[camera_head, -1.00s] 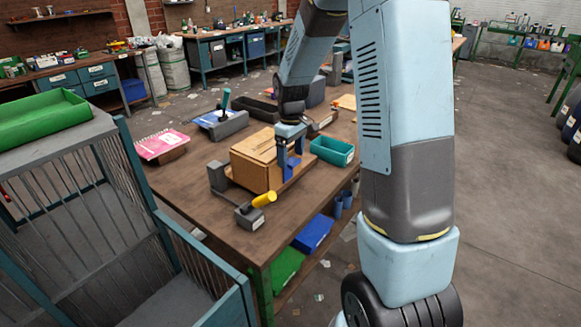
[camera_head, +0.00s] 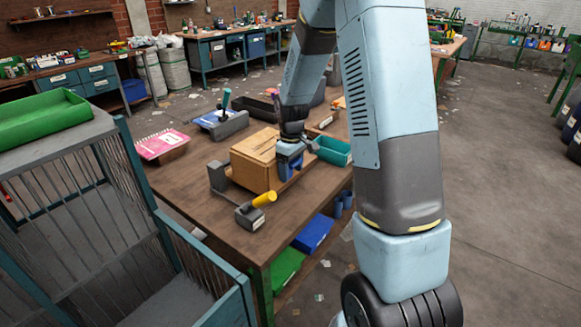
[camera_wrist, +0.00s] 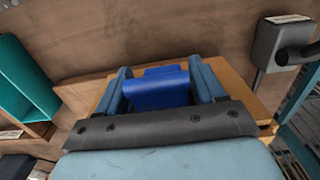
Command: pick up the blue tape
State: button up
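The blue tape (camera_wrist: 155,92) lies on top of a light wooden box (camera_head: 252,168) on the workbench. In the wrist view it sits between the two fingers of my gripper (camera_wrist: 160,88), one finger on each side. The fingers are spread wide, and the tape nearly fills the space between them. I cannot make out whether they touch it. In the head view my gripper (camera_head: 289,160) is low at the box's right side and mostly hides the tape.
A teal bin (camera_head: 333,151) stands right of the box. A grey clamp with a yellow handle (camera_head: 264,199) is in front, and a pink notebook (camera_head: 161,145) lies at the left.

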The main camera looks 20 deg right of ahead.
jog(key=c, duration=0.9)
jog(key=shift+r, duration=0.6)
jog(key=s+a+r, duration=0.6)
jog(key=s+r, duration=0.5)
jog(key=s, duration=0.1)
jog(key=shift+s+r, duration=0.35)
jog(key=shift+r, duration=0.05)
